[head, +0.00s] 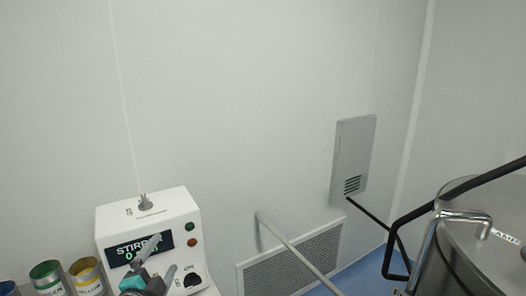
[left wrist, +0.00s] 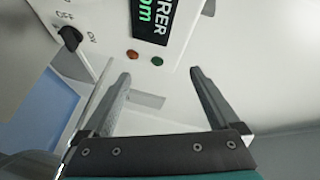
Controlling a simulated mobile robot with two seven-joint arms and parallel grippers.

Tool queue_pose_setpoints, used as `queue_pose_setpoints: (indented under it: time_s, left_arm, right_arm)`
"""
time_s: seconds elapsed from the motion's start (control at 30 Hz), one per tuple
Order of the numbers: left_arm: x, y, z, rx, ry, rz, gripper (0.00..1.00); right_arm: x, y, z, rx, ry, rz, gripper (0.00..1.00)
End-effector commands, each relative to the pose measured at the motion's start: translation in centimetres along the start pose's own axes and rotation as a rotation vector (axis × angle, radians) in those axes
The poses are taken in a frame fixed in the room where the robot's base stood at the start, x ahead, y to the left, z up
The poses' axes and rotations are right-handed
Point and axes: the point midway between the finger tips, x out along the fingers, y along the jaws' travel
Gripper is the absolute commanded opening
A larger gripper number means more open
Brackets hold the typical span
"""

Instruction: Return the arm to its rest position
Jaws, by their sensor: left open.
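My left gripper (head: 167,253) is at the lower left of the head view, in front of the white stirrer control box (head: 180,208). Its two grey fingers are spread apart with nothing between them. In the left wrist view the open fingers (left wrist: 159,74) point at the box's front, near its red and green buttons. A gap seems to lie between the fingertips and the box, but its size is hard to judge. The teal gripper body covers part of the box's lower front. My right gripper is not in view.
The box has a lit display (head: 140,249) and a black knob (head: 192,279). Metal cans with green (head: 48,277) and yellow (head: 87,275) labels stand left of it. A steel vessel (head: 490,262) with bent bars is at the right. A wall grille (head: 295,262) is behind.

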Motion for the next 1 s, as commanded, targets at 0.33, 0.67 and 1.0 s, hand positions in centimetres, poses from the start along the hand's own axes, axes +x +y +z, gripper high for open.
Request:
queue_pose_setpoints:
  time_s: [0.33,0.67,1.0]
  left_arm:
    - [-12.6,12.1,1.6,-0.588,-0.441,0.407,0.95]
    - [-23.9,17.3,0.4,-0.878,-0.768,0.677,0.95]
    - [-27.9,22.2,0.6,-0.963,-0.921,0.797,0.95]
  right_arm:
    - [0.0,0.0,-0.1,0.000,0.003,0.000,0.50]
    - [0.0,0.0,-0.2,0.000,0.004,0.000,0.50]
    - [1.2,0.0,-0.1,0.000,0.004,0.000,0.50]
